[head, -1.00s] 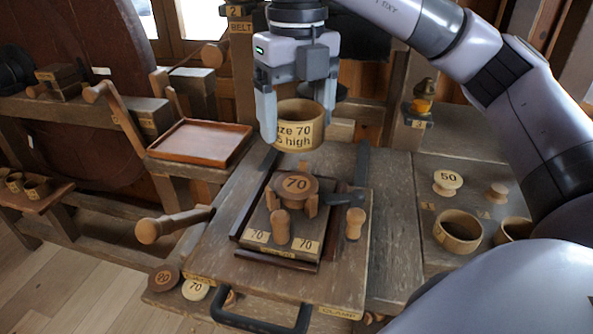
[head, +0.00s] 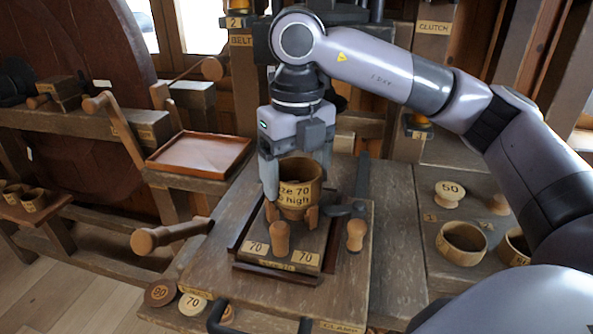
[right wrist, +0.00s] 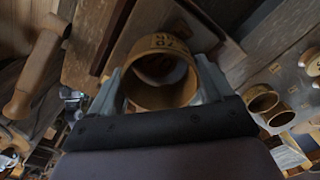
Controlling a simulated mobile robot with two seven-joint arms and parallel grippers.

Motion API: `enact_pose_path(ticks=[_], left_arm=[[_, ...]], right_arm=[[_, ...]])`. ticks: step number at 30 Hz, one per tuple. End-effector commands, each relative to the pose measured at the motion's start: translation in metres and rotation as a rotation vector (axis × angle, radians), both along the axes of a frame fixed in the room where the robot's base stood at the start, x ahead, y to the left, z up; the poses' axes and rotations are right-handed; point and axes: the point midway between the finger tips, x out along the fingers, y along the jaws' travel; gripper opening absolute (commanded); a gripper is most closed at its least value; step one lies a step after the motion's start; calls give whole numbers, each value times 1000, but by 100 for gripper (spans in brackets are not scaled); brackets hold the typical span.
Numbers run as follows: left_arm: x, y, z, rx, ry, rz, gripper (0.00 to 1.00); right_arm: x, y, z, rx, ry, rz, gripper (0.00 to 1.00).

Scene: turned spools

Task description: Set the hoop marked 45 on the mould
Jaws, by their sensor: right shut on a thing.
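The hoop (head: 300,188) is a pale wooden ring; its partly covered lettering reads "ze 70" and "high", with no full 45 legible. My right gripper (head: 297,191) is shut on it, a finger on each side. The mould (head: 282,256), a dark wooden block with two "70" labels, is directly below. The hoop hides the mould's round top in the head view and stands low between its small wooden jaws. In the right wrist view the hoop (right wrist: 162,97) shows from above with a dark brown round shape inside. I cannot tell whether it rests fully down. My left gripper is not in view.
At right are a spool marked 50 (head: 449,193) and another hoop (head: 461,243). Discs (head: 161,293) lie at lower left.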

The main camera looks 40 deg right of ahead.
Motion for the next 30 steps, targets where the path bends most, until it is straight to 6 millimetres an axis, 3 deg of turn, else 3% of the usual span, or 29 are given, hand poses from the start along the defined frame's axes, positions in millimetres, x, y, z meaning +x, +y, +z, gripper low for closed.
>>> enact_pose_path(ticks=[12, 13, 14, 15, 30], left_arm=[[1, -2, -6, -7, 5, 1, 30], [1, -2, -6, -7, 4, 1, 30], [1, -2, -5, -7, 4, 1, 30], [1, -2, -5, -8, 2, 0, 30], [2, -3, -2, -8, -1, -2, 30]], right_arm=[[-1, 0, -15, -6, 10, 1, 53], [-1, 0, -15, -6, 10, 1, 87], [-1, 0, -15, -7, 10, 1, 97], [-1, 0, -15, -7, 10, 1, 100], [0, 1, -12, -4, 4, -3, 100]])
